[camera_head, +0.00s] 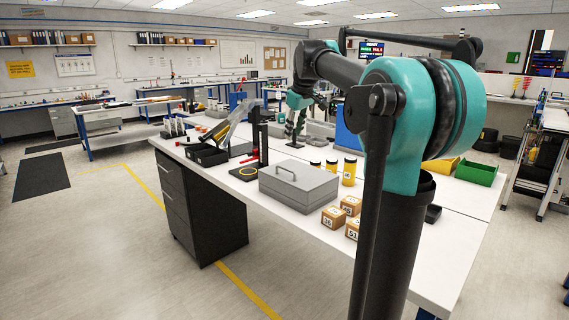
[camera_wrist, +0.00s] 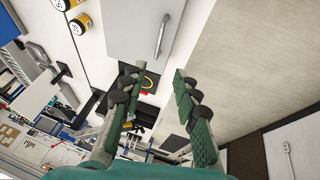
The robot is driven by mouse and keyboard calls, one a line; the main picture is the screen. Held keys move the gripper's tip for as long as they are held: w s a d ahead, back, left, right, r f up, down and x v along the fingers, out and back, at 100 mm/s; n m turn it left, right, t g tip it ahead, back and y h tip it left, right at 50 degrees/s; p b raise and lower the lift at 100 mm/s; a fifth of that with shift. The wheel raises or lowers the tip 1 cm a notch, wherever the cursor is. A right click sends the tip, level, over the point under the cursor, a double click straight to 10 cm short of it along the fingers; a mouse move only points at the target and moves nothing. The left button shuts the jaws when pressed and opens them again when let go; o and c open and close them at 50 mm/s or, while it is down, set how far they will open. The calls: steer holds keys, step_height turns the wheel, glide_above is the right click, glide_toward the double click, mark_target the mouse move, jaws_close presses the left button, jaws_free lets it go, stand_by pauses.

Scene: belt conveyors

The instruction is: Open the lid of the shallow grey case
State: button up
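The shallow grey case (camera_head: 299,190) stands on the white workbench with its lid down and a bar handle (camera_head: 287,173) on top. The case also shows at the top of the wrist view (camera_wrist: 135,30), with its handle (camera_wrist: 161,36) standing out in silver. My gripper (camera_head: 296,138) hangs above the bench beyond the case in the head view, apart from it. In the wrist view my gripper (camera_wrist: 155,82) has its two green-padded fingers spread, with nothing between them. The handle lies beyond the fingertips.
Yellow bottles with black caps (camera_head: 349,171) stand right behind the case. Small cardboard boxes (camera_head: 333,217) are at its front right. A black-and-red stand (camera_head: 263,140), a yellow ring (camera_head: 249,171) and an open black box (camera_head: 207,155) are on its left. Green bin (camera_head: 477,173) far right.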

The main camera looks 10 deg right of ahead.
mark_target(287, 170)
steer(key=x, duration=1.7)
steer(key=shift+w+a, duration=0.15)
steer(key=shift+c, duration=0.4)
jaws_close()
